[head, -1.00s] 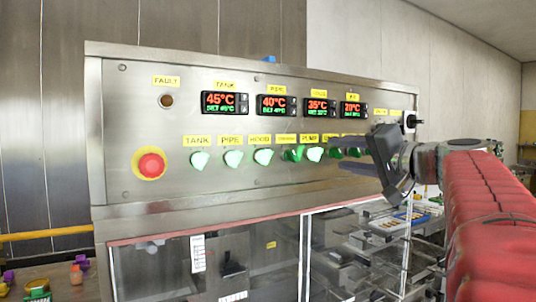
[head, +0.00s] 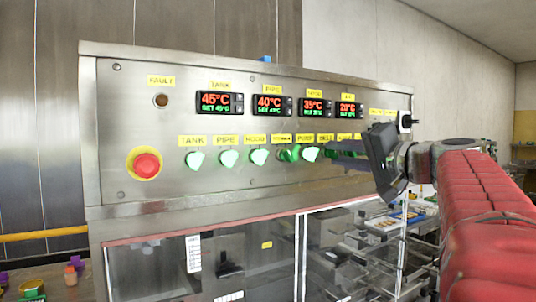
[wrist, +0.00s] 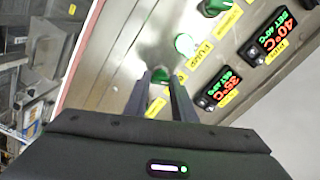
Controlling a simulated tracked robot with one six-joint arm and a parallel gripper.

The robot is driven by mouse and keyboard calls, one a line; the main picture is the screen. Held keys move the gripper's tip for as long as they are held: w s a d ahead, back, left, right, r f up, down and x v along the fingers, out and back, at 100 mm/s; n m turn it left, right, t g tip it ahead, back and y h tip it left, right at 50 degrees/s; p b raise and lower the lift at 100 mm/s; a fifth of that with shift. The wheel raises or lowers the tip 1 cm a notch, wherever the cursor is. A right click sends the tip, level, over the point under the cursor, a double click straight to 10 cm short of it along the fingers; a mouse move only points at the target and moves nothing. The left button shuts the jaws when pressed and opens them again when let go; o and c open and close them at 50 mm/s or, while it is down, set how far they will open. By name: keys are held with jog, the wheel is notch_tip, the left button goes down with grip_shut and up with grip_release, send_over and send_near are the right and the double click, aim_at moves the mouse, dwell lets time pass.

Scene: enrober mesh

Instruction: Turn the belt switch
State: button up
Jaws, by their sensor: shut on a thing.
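The belt switch is a dark green knob (wrist: 160,75) on the steel control panel, beside the lit pale green pump switch (wrist: 185,45). In the head view, the yellow BELT label (head: 325,137) sits above it, and my fingers cover part of that knob. My gripper (wrist: 160,80) is shut on the belt switch, with one dark finger on each side of it. In the head view, my gripper (head: 335,151) reaches in from the right against the panel. The knob's pointing direction is hard to read between the fingers.
A glazed housing (head: 200,260) is below. A black switch (head: 406,121) is at the panel's right end.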

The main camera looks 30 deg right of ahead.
jog(key=m, duration=0.6)
jog(key=shift+d+f, duration=0.1)
jog(key=shift+f, duration=0.15)
jog(key=m, duration=0.5)
jog(key=shift+f+m, duration=0.15)
jog(key=shift+m, duration=0.15)
jog(key=o, duration=1.1)
jog(key=shift+c, duration=0.2)
jog(key=shift+r, duration=0.2)
jog(key=shift+s, duration=0.45)
jog(key=s, duration=1.3)
jog(key=shift+d, duration=0.15)
jog(key=shift+w+f, duration=0.1)
jog(key=shift+f, duration=0.05)
